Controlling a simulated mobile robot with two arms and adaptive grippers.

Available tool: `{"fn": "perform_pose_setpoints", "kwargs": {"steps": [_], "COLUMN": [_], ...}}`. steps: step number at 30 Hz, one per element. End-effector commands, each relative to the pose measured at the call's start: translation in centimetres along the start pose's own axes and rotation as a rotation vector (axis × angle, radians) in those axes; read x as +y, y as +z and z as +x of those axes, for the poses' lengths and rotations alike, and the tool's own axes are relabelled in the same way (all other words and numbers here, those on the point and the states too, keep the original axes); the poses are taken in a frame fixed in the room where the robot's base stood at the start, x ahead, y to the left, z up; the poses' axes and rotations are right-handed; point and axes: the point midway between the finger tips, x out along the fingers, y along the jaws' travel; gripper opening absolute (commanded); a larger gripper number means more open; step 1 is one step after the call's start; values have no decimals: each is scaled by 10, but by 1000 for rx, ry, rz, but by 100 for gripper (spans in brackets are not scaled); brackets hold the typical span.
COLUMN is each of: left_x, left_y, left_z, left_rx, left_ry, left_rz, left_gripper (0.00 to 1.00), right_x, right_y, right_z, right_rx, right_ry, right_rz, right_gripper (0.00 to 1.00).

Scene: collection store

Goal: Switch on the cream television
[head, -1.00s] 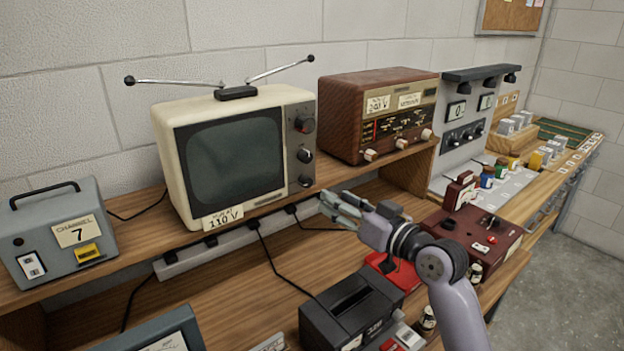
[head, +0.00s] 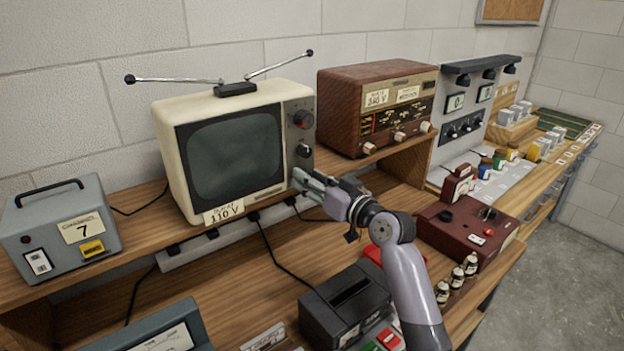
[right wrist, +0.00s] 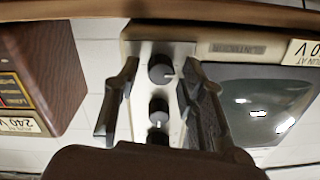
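The cream television (head: 170,165) stands on the upper shelf with a dark grey screen (head: 236,157) and a "110 V" card at its front. Its right-hand panel has a large upper dial (head: 302,119) and a middle knob (head: 303,150). The lowest knob is hidden by my gripper in the head view. My right gripper (head: 300,182) is at the lower part of this panel. In the right wrist view, upside down, its open fingers (right wrist: 160,78) stand either side of the lowest knob (right wrist: 161,68), with gaps beside it. My left gripper is not in view.
A brown radio (head: 345,112) with a "240 V" card stands right of the television. A grey channel box (head: 60,228) stands left. A black device (head: 350,303) and a maroon box (head: 468,232) sit on the lower bench. The antenna rods (head: 280,64) reach above the television.

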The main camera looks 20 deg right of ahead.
Motion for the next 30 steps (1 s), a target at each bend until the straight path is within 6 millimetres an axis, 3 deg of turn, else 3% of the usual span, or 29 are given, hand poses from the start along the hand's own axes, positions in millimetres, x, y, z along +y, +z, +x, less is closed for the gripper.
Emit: {"fn": "perform_pose_setpoints", "kwargs": {"steps": [15,30], "left_x": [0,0], "left_y": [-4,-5], "left_z": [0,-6], "left_rx": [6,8], "left_ry": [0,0], "left_rz": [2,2], "left_gripper": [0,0], "right_x": [0,0], "right_y": [0,-1], "right_z": [0,0], "right_rx": [0,1], "right_ry": [0,0], "right_rz": [0,78], "right_gripper": [1,0]}}
